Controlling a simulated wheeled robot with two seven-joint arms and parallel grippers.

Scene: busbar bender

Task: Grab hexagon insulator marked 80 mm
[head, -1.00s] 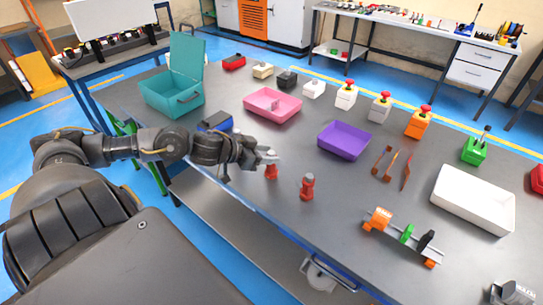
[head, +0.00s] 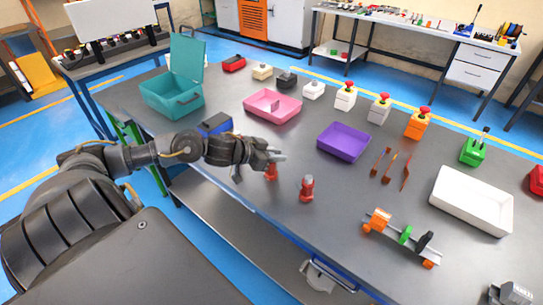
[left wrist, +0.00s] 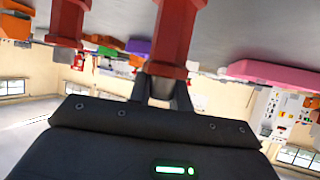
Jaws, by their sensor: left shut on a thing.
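Two red insulators stand upright near the front edge of the grey table. The left one (head: 271,172) is at my left gripper (head: 272,158), which is shut on it near its upper part. The right one (head: 306,188) stands free a short way to the right. In the left wrist view, upside down, the held insulator (left wrist: 172,35) is between the fingertips (left wrist: 164,88), and the other insulator (left wrist: 68,22) is at the upper left. No 80 mm marking can be read on either. My right gripper is not seen.
A purple tray (head: 343,142), a pink tray (head: 272,115) and a blue box (head: 215,123) lie near the gripper. An orange, green and black rail assembly (head: 402,238) is to the right. The table around the free insulator is clear.

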